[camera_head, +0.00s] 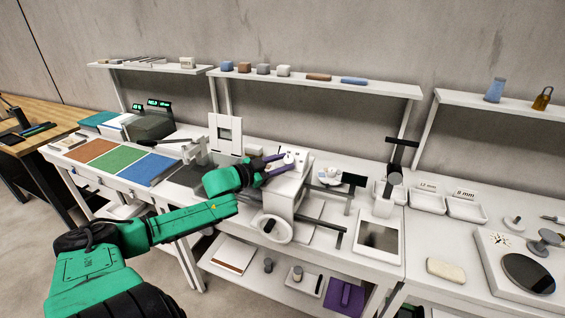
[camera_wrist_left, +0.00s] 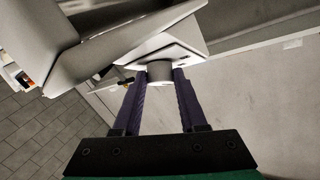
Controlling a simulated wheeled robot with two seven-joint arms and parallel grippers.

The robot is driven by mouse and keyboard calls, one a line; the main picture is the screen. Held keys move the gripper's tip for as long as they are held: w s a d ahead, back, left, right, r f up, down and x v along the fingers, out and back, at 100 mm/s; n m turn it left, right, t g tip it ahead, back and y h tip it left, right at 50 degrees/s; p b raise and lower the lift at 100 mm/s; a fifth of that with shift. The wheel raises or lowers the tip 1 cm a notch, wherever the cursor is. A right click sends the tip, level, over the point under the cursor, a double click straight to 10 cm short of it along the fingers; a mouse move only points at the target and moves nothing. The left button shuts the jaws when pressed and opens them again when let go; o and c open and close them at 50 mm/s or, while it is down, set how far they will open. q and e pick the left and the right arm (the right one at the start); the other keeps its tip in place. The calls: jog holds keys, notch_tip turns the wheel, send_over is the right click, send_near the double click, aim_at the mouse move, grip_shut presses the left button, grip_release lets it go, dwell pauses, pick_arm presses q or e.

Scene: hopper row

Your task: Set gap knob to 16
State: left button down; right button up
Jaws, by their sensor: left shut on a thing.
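The gap knob is a short grey cylinder (camera_wrist_left: 159,71) on the pale face of a white machine, seen in the left wrist view. My left gripper (camera_wrist_left: 160,76) has its two purple fingers on either side of the knob and is shut on it. In the head view the purple fingers of the left gripper (camera_head: 283,161) reach the upper face of the white machine (camera_head: 283,191) at mid-bench. The knob's scale and pointer are too small to read. My right gripper is not in view.
A white round bowl (camera_head: 275,229) stands at the machine's front. A dark-topped stand (camera_head: 355,180) and a grey-screened panel (camera_head: 378,238) are to its right. Red, green and blue mats (camera_head: 119,160) lie to the left. A shelf (camera_head: 390,88) runs behind, above the bench.

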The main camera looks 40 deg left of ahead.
pick_arm(q)
jog(key=shift+c, duration=2.3)
grip_release()
jog(key=shift+s+p, duration=0.3)
jog(key=shift+s, duration=0.2)
jog(key=p+v, duration=0.2)
jog(key=v, duration=1.1)
jog(key=shift+s, duration=0.3)
jog(key=shift+w+a, duration=0.1)
jog(key=shift+a, duration=0.05)
